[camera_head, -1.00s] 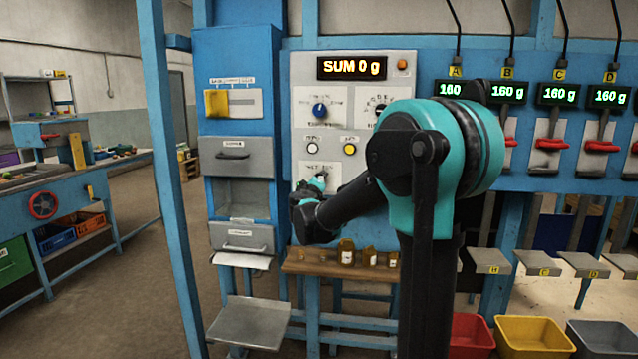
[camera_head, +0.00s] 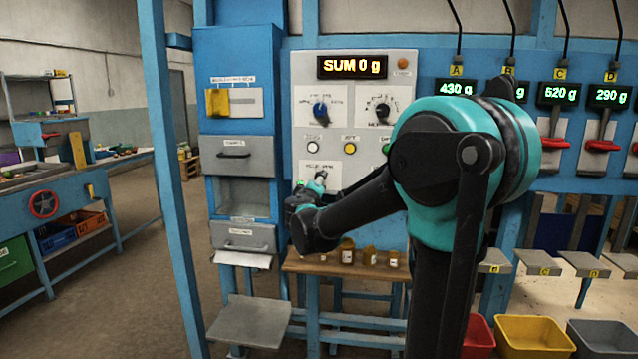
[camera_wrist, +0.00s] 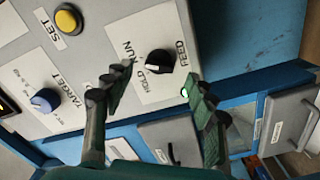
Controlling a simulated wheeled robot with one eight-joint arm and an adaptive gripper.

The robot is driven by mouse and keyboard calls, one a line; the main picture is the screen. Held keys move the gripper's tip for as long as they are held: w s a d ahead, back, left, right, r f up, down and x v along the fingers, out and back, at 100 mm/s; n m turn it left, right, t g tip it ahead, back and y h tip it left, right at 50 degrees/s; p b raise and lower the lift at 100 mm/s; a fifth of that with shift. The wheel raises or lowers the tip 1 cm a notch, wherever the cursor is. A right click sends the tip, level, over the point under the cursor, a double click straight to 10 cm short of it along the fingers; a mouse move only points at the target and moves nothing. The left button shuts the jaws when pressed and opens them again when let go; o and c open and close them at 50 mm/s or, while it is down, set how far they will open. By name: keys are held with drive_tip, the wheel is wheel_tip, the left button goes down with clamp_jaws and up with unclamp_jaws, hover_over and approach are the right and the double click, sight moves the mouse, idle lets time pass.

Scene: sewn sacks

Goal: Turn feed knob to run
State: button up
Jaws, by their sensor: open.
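The feed knob (camera_wrist: 160,62) is a black knob on a white plate marked FEED, HOLD and RUN, on the grey control panel (camera_head: 300,90). In the wrist view it lies beyond and between my open fingertips, with no contact seen. I cannot tell which mark it points to. My gripper (camera_wrist: 163,83) is open and empty, with dark fingers on either side of the knob. In the head view my gripper (camera_head: 315,187) is in front of the lower white plate (camera_head: 322,168) and hides its knob.
A blue TARGET knob (camera_wrist: 46,100) and a yellow SET button (camera_wrist: 68,19) are nearby on the panel. A small green light (camera_wrist: 185,92) glows near the right finger. A wooden shelf (camera_head: 300,265) with brown jars (camera_head: 347,252) is below. Grey drawers (camera_head: 242,236) stand left.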

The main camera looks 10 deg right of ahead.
drive_tip(key=v, duration=0.7)
drive_tip(key=shift+s, duration=0.25)
